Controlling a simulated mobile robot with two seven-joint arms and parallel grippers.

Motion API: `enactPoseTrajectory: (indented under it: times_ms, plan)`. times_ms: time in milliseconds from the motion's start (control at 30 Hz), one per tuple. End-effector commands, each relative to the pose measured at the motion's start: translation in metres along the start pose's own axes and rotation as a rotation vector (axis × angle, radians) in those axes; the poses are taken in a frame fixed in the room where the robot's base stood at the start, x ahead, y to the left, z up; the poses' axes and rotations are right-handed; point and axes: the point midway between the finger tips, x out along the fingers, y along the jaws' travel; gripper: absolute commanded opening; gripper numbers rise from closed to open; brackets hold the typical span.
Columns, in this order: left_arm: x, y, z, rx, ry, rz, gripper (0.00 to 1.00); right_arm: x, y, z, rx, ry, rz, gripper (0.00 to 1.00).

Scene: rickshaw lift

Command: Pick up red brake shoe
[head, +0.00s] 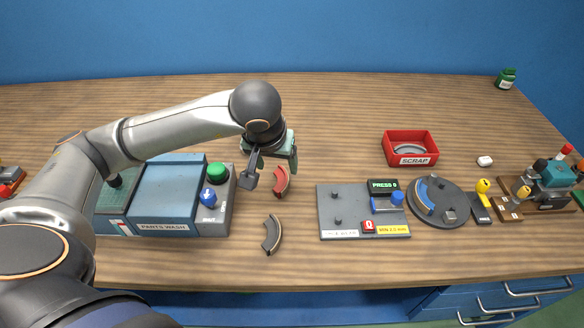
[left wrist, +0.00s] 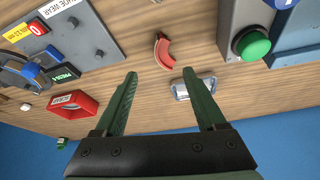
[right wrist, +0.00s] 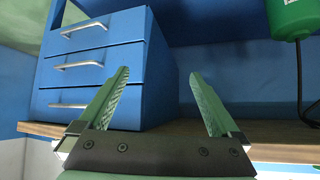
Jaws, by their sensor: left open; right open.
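The red brake shoe (head: 281,182) is a small curved piece lying on the wooden table, just right of the parts wash unit. It also shows in the left wrist view (left wrist: 162,52), lying beyond my fingertips and roughly in line with the gap between them. My left gripper (head: 272,172) is open and empty above the table beside the shoe, its fingers (left wrist: 160,73) apart from it. In the head view the gripper partly covers the area behind the shoe. My right gripper (right wrist: 160,73) is open and empty, facing blue drawers, and is outside the head view.
A dark brake shoe (head: 272,234) lies nearer the front edge. The parts wash unit (head: 170,195) stands left; the gauge plate (head: 350,222) and round fixture (head: 440,214) stand right. A red scrap bin (head: 410,136) is farther back. A metal item (left wrist: 182,90) lies behind the left finger.

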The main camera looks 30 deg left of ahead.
Motion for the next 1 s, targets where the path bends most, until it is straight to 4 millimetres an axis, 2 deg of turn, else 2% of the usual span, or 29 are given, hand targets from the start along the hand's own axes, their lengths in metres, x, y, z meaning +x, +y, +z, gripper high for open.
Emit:
enactPoseTrajectory:
  times_ms: [400,567,833,1000]
  plan:
    - [0.064,0.001,0.001,-0.001,-0.005,0.001,0.73,-0.006,-0.002,0.009,0.003,-0.023,-0.002,0.98]
    - [0.074,0.0,0.0,0.0,-0.003,0.001,0.73,-0.006,-0.002,0.007,0.003,-0.02,-0.002,0.98]
    - [0.111,-0.001,-0.003,-0.001,-0.006,0.001,0.73,-0.01,-0.002,0.0,0.002,-0.017,-0.002,0.98]
    - [0.124,-0.001,-0.004,0.0,-0.002,0.001,0.73,-0.01,-0.002,-0.001,0.002,-0.016,-0.002,0.98]
